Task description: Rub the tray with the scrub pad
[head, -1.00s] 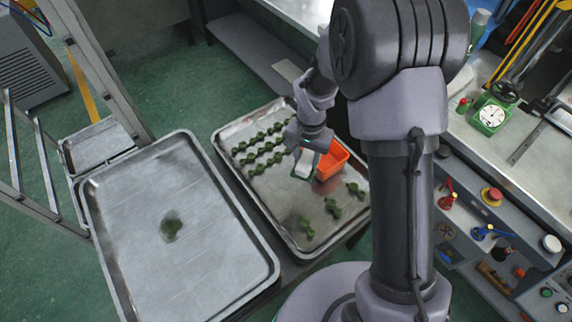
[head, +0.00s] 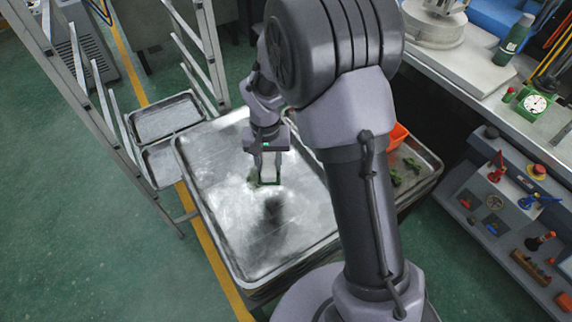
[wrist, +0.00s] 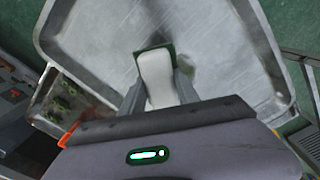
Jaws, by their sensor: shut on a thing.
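My gripper (head: 267,170) is shut on the scrub pad (head: 268,181), a white block with a green face underneath. The pad also shows between the fingers in the wrist view (wrist: 157,80). The pad is over the middle of the bare metal tray (head: 220,233), close to its surface; I cannot tell whether it touches. The tray also fills much of the wrist view (wrist: 88,38). A greenish mark shows beside the pad, partly hidden by it. A dark patch, perhaps shadow, lies on the tray near the pad.
A second tray with green pieces (head: 412,164) and an orange box (head: 398,135) stands to the right, mostly behind my arm. A metal rack (head: 90,85) is at the left. A workbench (head: 470,60) with tools runs along the right.

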